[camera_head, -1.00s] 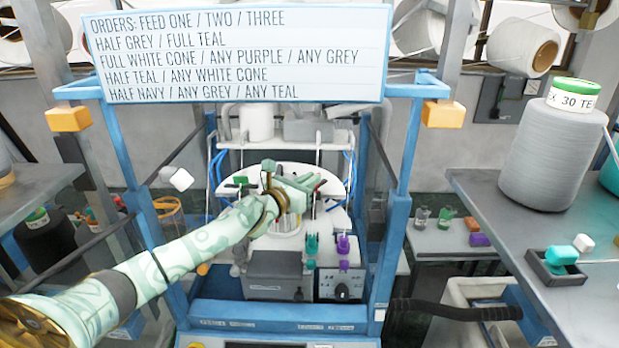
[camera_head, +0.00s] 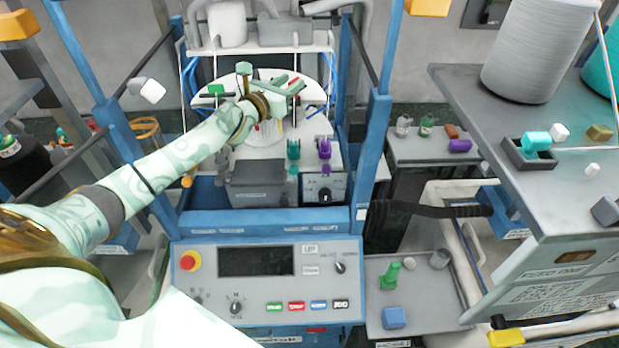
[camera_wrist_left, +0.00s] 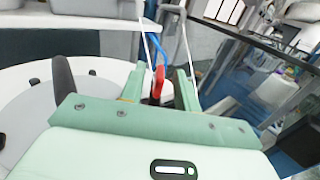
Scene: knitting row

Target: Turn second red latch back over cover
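My left gripper (camera_head: 297,87) is over the right part of a white round plate (camera_head: 262,84) on the machine. In the left wrist view, its two green fingers (camera_wrist_left: 160,88) stand apart, with a red latch (camera_wrist_left: 158,82) showing between them. A gap shows beside the latch, and I cannot tell whether a finger touches it. In the head view, a little red (camera_head: 293,81) shows by the fingers. A green latch (camera_head: 216,90) is at the plate's left. The cover cannot be told apart clearly from the plate. My right gripper is not in view.
Blue frame posts (camera_head: 372,140) stand beside the plate. A grey box (camera_head: 257,184) and green and purple pieces (camera_head: 325,150) are in front of it. A control panel (camera_head: 267,285) is nearer. A grey table (camera_head: 480,130) with a large cone is at the right.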

